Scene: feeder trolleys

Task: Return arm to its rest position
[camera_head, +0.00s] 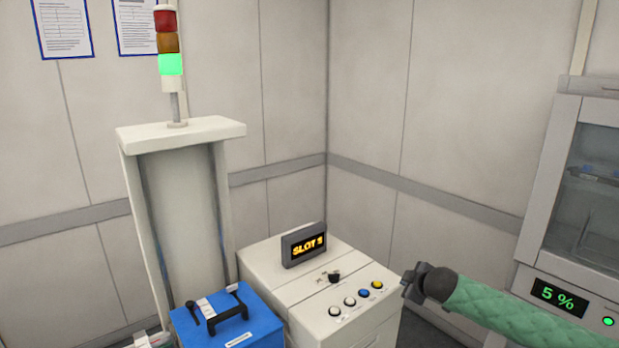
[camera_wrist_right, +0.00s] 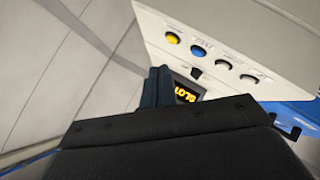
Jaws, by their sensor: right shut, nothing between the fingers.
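My right arm, in a green quilted sleeve, comes in from the lower right in the head view. Its dark gripper (camera_head: 412,285) is just right of the white control box (camera_head: 262,262), near the row of buttons. In the right wrist view the gripper's fingers (camera_wrist_right: 156,88) are together with nothing between them. The box's buttons and part of its display show beyond the fingers there. Any gap between gripper and box is hard to judge. My left gripper is not in view.
The control box carries a display (camera_head: 304,246) reading "SLOT 3", a black knob (camera_head: 334,277) and several coloured buttons. A blue case (camera_head: 262,328) stands at its left. A white frame (camera_head: 185,131) with a lit green signal lamp (camera_head: 171,65) stands behind. A glass-door cabinet (camera_head: 545,190) stands at right.

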